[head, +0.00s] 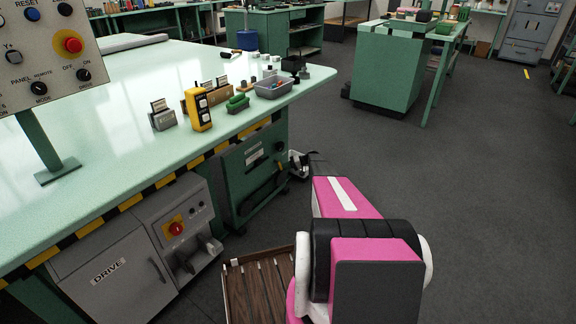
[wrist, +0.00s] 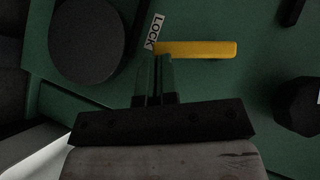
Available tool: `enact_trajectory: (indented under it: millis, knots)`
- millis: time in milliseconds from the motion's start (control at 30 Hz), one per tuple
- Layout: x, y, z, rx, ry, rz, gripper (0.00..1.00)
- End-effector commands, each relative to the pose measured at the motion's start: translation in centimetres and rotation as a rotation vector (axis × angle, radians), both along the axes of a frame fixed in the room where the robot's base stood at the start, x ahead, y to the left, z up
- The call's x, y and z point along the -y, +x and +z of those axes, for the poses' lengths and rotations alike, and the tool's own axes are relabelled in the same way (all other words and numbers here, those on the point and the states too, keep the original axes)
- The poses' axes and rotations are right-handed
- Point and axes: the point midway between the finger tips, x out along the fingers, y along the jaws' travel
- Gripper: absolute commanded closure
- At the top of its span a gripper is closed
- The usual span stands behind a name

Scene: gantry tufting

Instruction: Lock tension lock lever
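The tension lock lever (wrist: 200,49) is a yellow bar lying level across a green panel (wrist: 225,80) in the wrist view. A white LOCK label (wrist: 155,31) sits just above its left end. My gripper (wrist: 155,60) points at the panel with its two narrow fingers close together, the tips just below the lever's left end. They look shut with nothing clearly between them; I cannot tell whether they touch the lever. In the head view my gripper (head: 300,163) is beside the green cabinet (head: 240,172) under the table.
A large dark disc (wrist: 96,40) is left of the lever and a dark knob (wrist: 298,103) right of it. The table edge (head: 200,157) overhangs the cabinet. A brown slatted crate (head: 258,288) stands on the floor below. The floor (head: 450,170) to the right is clear.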

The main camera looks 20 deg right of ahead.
Motion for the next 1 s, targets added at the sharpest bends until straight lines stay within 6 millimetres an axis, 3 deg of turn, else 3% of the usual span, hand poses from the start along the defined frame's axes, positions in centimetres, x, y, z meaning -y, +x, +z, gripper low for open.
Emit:
enact_trajectory:
  millis: [1000]
  knots:
    - [-1.5, -1.1, -1.4, 0.002, -0.004, 0.001, 1.00]
